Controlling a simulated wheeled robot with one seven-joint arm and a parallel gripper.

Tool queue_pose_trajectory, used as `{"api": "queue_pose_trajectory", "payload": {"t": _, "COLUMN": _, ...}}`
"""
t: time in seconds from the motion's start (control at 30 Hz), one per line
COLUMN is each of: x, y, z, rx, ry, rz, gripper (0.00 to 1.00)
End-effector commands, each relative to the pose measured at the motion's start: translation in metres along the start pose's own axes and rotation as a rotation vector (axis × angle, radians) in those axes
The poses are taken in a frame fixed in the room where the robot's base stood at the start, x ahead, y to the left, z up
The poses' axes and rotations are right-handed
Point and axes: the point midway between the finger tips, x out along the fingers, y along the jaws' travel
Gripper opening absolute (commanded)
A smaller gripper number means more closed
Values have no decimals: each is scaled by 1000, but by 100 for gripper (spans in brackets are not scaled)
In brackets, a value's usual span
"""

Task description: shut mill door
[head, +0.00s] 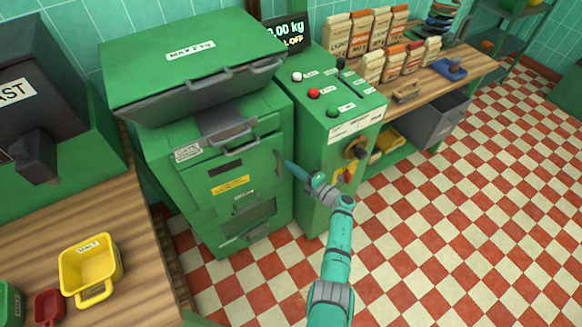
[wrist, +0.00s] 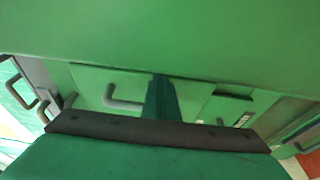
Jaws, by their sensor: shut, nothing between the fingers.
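The green mill (head: 215,150) stands at the centre left of the head view, with a sloped lid (head: 185,60) marked "MAX 2 kg" on top. Its front has a gate panel with a handle (head: 240,147), a yellow label below it, and a lower panel with a dark window and a handle (head: 258,233). I cannot tell for sure which panel is the door, or whether it is fully shut. My gripper (head: 289,165) is shut and empty, beside the mill's right front edge; contact cannot be told. In the wrist view the closed fingers (wrist: 160,98) point at green panels with a grey handle (wrist: 122,98).
A green control cabinet (head: 335,125) with buttons stands close right of the mill. A wooden counter with a yellow scoop (head: 90,265) is at the left. A shelf with paper bags (head: 385,45) is behind at the right. The checkered floor (head: 460,220) at right is clear.

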Motion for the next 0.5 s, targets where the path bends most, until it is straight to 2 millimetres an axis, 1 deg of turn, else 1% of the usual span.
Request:
{"api": "queue_pose_trajectory", "payload": {"t": 0.17, "x": -4, "y": 0, "z": 0, "rx": 0, "ry": 0, "rz": 0, "gripper": 0}}
{"api": "queue_pose_trajectory", "payload": {"t": 0.27, "x": -14, "y": 0, "z": 0, "rx": -1, "ry": -1, "rz": 0, "gripper": 0}}
{"api": "queue_pose_trajectory", "payload": {"t": 0.37, "x": -30, "y": 0, "z": 0, "rx": -1, "ry": -2, "rz": 0, "gripper": 0}}
{"api": "queue_pose_trajectory", "payload": {"t": 0.5, "x": -58, "y": 0, "z": 1, "rx": -1, "ry": -3, "rz": 0, "gripper": 0}}
